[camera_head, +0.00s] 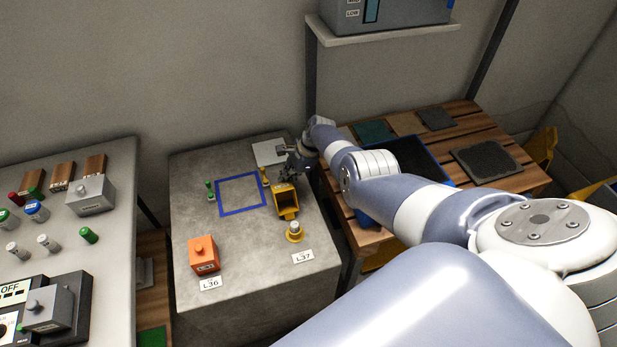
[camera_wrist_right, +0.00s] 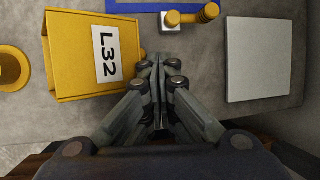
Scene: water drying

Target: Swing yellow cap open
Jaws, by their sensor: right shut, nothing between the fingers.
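The yellow cap (camera_head: 288,212) is a box-like cover on the grey bench, its open hollow side facing the head camera. It lies beside a yellow round base with a pale knob (camera_head: 294,232), which is uncovered. In the right wrist view the cap (camera_wrist_right: 68,75) is at upper left with an L32 label, and part of the yellow base (camera_wrist_right: 12,68) shows at the left edge. My right gripper (camera_head: 287,178) is at the cap's far side. In the wrist view its fingers (camera_wrist_right: 160,72) are together and empty, just right of the cap; contact is unclear. My left gripper is out of view.
An orange box (camera_head: 203,254) stands at the bench's front left. A blue square outline (camera_head: 240,212) marks bare bench. A small yellow peg (camera_wrist_right: 195,15) and a white plate (camera_wrist_right: 258,60) are near my right gripper. A wooden table (camera_head: 513,178) stands at right under my arm.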

